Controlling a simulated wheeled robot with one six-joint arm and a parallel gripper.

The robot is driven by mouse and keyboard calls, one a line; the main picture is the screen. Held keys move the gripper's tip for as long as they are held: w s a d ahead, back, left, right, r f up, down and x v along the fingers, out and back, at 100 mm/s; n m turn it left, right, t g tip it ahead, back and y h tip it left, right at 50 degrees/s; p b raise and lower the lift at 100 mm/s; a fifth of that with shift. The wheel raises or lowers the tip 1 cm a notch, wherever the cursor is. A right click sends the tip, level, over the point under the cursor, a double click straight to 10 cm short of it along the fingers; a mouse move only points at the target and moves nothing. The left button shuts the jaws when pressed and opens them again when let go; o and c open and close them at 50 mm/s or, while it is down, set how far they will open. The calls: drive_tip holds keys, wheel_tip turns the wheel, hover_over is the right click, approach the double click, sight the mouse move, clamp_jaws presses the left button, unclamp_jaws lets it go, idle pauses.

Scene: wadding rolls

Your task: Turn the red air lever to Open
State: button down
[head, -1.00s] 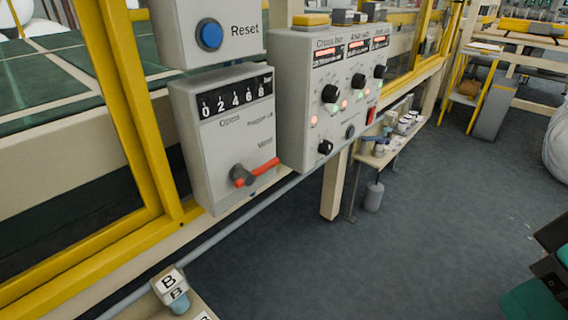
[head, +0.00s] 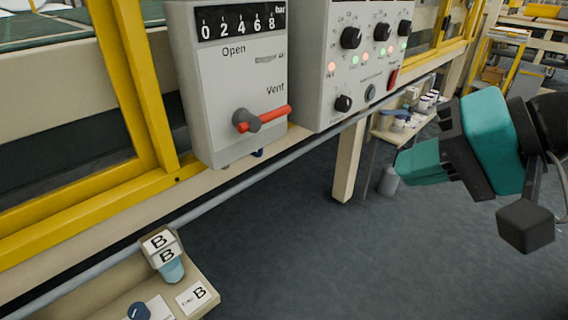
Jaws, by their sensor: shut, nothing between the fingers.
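The red air lever (head: 268,118) is on the front of a grey box (head: 228,150) in the upper middle of the head view. Its grey hub is at the left end, and the red handle points right and slightly up, below the word Vent. The word Open (head: 233,50) is printed higher up, above the hub. My gripper (head: 405,162), teal and black, is at the right, pointing left. It is shut and empty, well apart from the lever, with the grey control box between them in the picture.
A control box (head: 345,75) with black knobs and lit lamps adjoins the lever box on the right. A yellow frame (head: 130,90) stands at the left. A pipe (head: 240,175) runs below the boxes. A tray with a B block (head: 160,245) is at lower left. The floor in front is clear.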

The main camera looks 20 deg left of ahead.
drive_tip(key=w+a+f+m+t+y+b, duration=0.4)
drive_tip(key=w+a+f+m+y+b, duration=0.2)
drive_tip(key=f+m+b, duration=0.3)
drive_tip(key=w+a+f+m+t+y+b, duration=0.3)
drive_tip(key=w+a+f+m+y+b, duration=0.3)
drive_tip(key=m+b, duration=0.9)
wheel_tip(320, 180, down, 4)
drive_tip(key=w+a+b, duration=0.2)
drive_tip(key=b, duration=0.1)
drive_tip(key=shift+a+r+t+y, duration=0.2)
drive_tip(key=shift+a+t+y, duration=0.05)
drive_tip(key=shift+t+y, duration=0.15)
drive_tip(key=shift+w, duration=0.1)
